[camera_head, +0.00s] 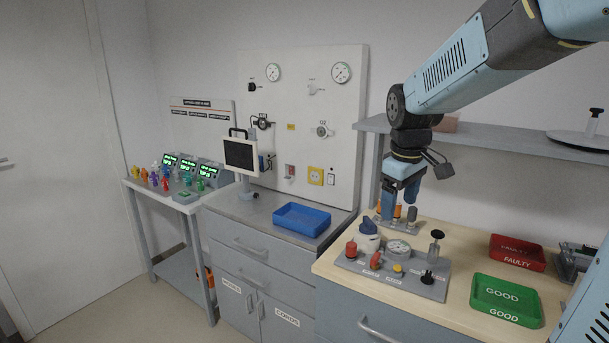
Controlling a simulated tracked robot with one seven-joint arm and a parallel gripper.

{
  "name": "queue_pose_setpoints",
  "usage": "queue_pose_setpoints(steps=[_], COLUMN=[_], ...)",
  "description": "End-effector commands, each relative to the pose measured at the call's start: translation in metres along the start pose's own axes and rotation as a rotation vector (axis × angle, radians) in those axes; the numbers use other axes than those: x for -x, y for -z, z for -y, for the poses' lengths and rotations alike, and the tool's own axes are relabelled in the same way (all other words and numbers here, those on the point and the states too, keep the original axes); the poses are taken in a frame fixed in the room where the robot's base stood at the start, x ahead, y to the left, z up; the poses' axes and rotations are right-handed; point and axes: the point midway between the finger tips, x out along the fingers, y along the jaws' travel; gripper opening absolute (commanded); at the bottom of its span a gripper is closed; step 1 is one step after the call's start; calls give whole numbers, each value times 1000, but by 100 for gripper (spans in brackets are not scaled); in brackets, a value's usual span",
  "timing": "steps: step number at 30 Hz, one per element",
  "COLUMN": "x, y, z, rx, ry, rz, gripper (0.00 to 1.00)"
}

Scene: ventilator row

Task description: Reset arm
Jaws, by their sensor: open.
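My arm comes in from the upper right, and my gripper (399,203) points down over the back of the wooden bench. Its two blue fingers are apart, with nothing clearly held between them. Just below and behind the fingers is a small grey holder (402,224) with orange and grey cylinders. The fingers overlap it in the picture, so I cannot tell whether they touch it.
On the wooden bench (459,300) are a grey test panel (434,290) with a gauge, a red FAULTY tray (517,254) and a green GOOD tray (506,300). A shelf (483,137) runs behind my arm. A blue tray (301,219) and a monitor (241,156) stand on the left cabinet.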

Motion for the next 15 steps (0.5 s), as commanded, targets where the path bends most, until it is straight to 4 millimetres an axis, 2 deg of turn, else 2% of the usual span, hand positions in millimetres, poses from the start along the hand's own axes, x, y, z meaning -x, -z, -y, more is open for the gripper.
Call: queue_pose_setpoints(steps=[6,15], x=[29,50], y=[-42,-99], z=[23,54], rx=[-182,-434], ry=[-52,-82], rz=[-75,-196], gripper=[77,77])
